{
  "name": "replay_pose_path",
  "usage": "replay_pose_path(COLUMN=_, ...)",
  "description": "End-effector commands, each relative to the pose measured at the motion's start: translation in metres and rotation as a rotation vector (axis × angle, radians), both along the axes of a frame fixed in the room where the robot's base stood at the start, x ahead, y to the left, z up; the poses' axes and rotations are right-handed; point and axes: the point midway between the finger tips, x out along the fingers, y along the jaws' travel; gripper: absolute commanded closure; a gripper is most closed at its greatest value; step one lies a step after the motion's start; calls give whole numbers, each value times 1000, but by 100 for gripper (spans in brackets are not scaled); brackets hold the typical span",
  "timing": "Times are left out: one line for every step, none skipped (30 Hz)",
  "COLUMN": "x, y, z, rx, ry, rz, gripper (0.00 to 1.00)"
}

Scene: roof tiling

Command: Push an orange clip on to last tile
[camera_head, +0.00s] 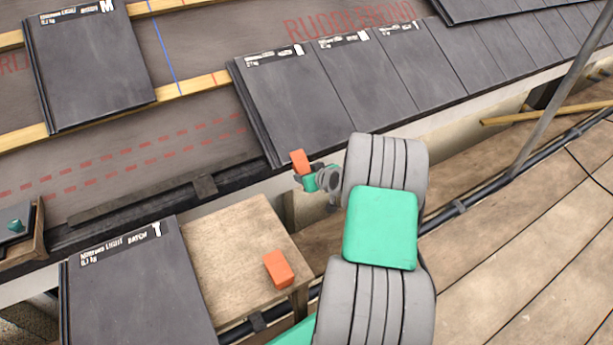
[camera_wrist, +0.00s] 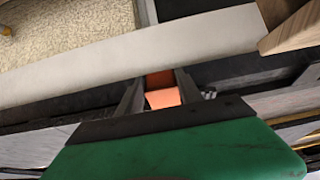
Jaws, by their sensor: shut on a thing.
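My gripper (camera_head: 305,178) is shut on an orange clip (camera_head: 299,160) in the head view, near the lower edge of the roof. In the wrist view the orange clip (camera_wrist: 163,97) sits between the two dark fingers of my gripper (camera_wrist: 160,92). The last tile (camera_head: 285,105), a dark grey one at the left end of the laid row, is just above and left of the clip. Whether the clip touches the tile cannot be told. A second orange clip (camera_head: 279,268) lies on the wooden table.
The small wooden table (camera_head: 235,235) stands below the eave with a dark tile (camera_head: 135,285) at its left. Another tile (camera_head: 85,65) lies higher on the battens (camera_head: 190,87). A grey pole (camera_head: 555,95) rises at the right above the plank floor (camera_head: 520,240).

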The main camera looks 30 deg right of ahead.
Motion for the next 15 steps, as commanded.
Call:
replay_pose_path(x=2, y=-2, z=4, rx=-5, ry=-7, rz=-1, gripper=100)
replay_pose_path(x=2, y=-2, z=4, rx=-5, ry=-7, rz=-1, gripper=100)
replay_pose_path(x=2, y=-2, z=4, rx=-5, ry=-7, rz=-1, gripper=54)
replay_pose_path(x=2, y=-2, z=3, rx=-5, ry=-7, rz=-1, gripper=52)
replay_pose_path(x=2, y=-2, z=3, rx=-5, ry=-6, rz=-1, gripper=49)
replay_pose_path(x=1, y=-1, z=3, rx=-3, ry=-5, rz=0, gripper=46)
replay_pose_path(x=1, y=-1, z=2, rx=-3, ry=-5, rz=0, gripper=44)
replay_pose_path(x=1, y=-1, z=2, rx=-3, ry=-5, rz=0, gripper=41)
replay_pose_path(x=1, y=-1, z=2, rx=-3, ry=-4, rz=0, gripper=38)
replay_pose_path(x=1, y=-1, z=2, rx=-3, ry=-4, rz=0, gripper=35)
replay_pose_path(x=1, y=-1, z=2, rx=-2, ry=-3, rz=0, gripper=33)
replay_pose_path(x=1, y=-1, z=1, rx=-2, ry=-3, rz=0, gripper=32)
replay_pose_path(x=1, y=-1, z=1, rx=-2, ry=-3, rz=0, gripper=32)
replay_pose_path(x=1, y=-1, z=1, rx=-2, ry=-2, rz=0, gripper=32)
replay_pose_path(x=1, y=0, z=1, rx=-2, ry=-2, rz=0, gripper=32)
